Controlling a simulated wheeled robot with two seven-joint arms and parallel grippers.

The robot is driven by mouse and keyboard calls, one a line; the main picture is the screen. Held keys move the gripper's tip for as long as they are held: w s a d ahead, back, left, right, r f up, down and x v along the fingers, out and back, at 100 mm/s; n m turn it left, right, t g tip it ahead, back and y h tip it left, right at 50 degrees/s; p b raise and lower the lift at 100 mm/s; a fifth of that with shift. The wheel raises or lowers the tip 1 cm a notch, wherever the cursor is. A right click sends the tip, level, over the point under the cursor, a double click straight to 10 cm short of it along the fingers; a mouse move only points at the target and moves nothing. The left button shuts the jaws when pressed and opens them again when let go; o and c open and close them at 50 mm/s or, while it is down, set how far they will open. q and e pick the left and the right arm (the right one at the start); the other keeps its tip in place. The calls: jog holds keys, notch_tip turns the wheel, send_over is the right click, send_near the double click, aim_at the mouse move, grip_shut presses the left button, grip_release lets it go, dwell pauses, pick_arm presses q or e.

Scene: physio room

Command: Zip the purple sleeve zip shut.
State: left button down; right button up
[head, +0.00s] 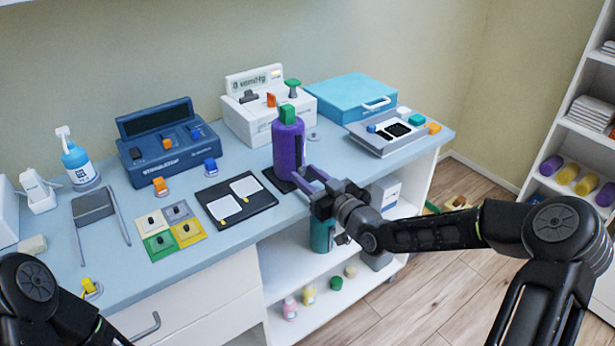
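The purple sleeve (289,148) stands upright on a dark base (279,181) near the front edge of the counter. A green block (287,114) sits at its top. My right gripper (303,176) is low at the sleeve's right side, its fingers pointing left toward it. The fingers look apart, with a gap between them. I cannot tell whether they touch the sleeve. The zip and its pull cannot be made out. My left arm shows only at the lower left corner, and its gripper is out of view.
A black board with two white cards (236,198) lies left of the sleeve. Behind are a white device (262,121), a blue case (350,95) and a grey tray (394,131). A navy box (166,144) and coloured squares (173,231) stand left. Lower shelves hold bottles.

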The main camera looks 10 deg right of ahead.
jog(key=v, duration=0.8)
jog(key=shift+b, duration=0.3)
jog(key=shift+w, duration=0.1)
jog(key=s+a+f+m+g+h, duration=0.1)
jog(key=s+f+m+g, duration=0.35)
jog(key=f, duration=0.65)
jog(key=s+a+f+m+g+h, duration=0.1)
jog(key=s+f+m+g+h, duration=0.3)
jog(key=f, duration=0.7)
jog(key=s+a+f+g+p, duration=0.1)
jog(key=s+a+f+g, duration=0.1)
jog(key=s, duration=0.6)
jog(key=s+a+f+n+g+y, duration=0.1)
jog(key=s+a+f+g, duration=0.2)
jog(key=s+a+f, duration=0.2)
jog(key=s+a+f+n+g+y+p, duration=0.1)
jog(key=s+a+f, duration=0.3)
jog(key=s, duration=0.7)
jog(key=shift+a+f+g+p, duration=0.25)
jog(key=shift+f+g+p, duration=0.1)
jog(key=shift+g, duration=0.4)
